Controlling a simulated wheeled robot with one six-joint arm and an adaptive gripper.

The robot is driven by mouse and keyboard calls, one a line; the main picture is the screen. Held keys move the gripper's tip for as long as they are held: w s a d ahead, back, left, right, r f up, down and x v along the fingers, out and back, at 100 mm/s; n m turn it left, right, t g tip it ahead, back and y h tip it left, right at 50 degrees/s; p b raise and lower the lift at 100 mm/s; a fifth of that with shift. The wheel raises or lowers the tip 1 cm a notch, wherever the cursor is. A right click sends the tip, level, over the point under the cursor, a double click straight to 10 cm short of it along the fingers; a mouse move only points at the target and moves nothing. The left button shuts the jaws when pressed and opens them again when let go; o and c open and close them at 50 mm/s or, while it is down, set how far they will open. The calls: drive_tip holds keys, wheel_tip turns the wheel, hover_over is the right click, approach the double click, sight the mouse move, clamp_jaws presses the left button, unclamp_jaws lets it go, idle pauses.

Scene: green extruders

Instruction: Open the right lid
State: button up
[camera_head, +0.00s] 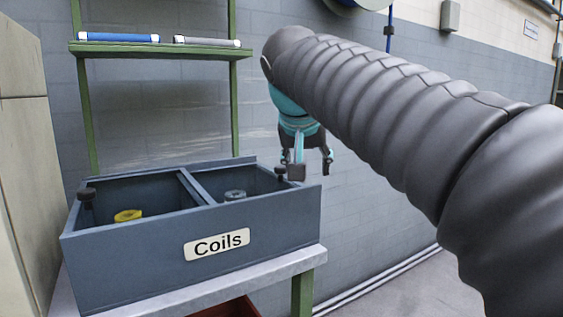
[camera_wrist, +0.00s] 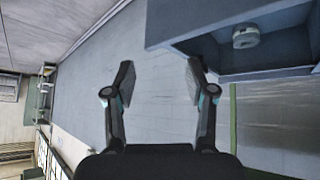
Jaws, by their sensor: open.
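A blue-grey box (camera_head: 140,258) labelled "Coils" has a left and a right compartment. I see no opaque lid over either; I cannot tell whether a clear lid covers the right one. A dark knob (camera_head: 280,171) stands at the right compartment's right end, and another knob (camera_head: 87,194) at the left end. A grey coil (camera_head: 235,195) lies in the right compartment and also shows in the wrist view (camera_wrist: 246,37). My gripper (camera_head: 312,166) is open and empty by the box's right end, near the right knob. In the wrist view its fingers (camera_wrist: 160,80) are apart, the right one near the box's edge (camera_wrist: 180,28).
A yellow coil (camera_head: 129,215) lies in the left compartment. The box stands on a grey table (camera_head: 300,260). A green rack (camera_head: 160,50) behind holds a blue item (camera_head: 118,37) and a grey item (camera_head: 207,41). The floor right of the table is clear.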

drive_tip(key=m+t, duration=0.1)
approach(280, 167)
drive_tip(key=b+x, duration=0.1)
drive_tip(key=x, duration=0.8)
drive_tip(key=shift+w, duration=0.15)
drive_tip(key=shift+c, duration=0.2)
clamp_jaws()
